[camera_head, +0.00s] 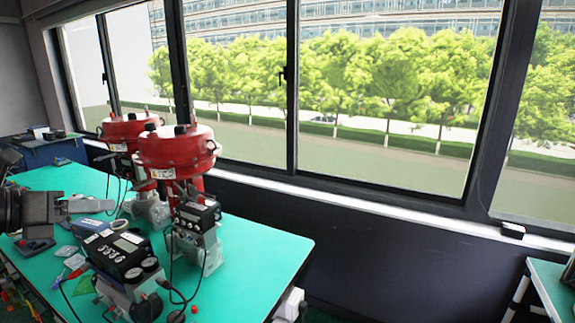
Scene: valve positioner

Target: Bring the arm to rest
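My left gripper (38,212) shows at the left edge, a dark blocky shape over the near left part of the green table (255,246). Its fingers are hard to make out, so I cannot tell whether it is open or shut. It is left of the black valve positioner (122,255) and apart from it. My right gripper is not in view. Two red valve actuators (178,150) (128,128) stand upright on the table, and a second positioner (197,215) is mounted at the front one.
Black cables hang around the positioners. Small loose parts and tools lie at the table's near left. A small red piece (194,310) lies near the front. The table's right side is clear. Another table (553,285) stands at the far right, with windows behind.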

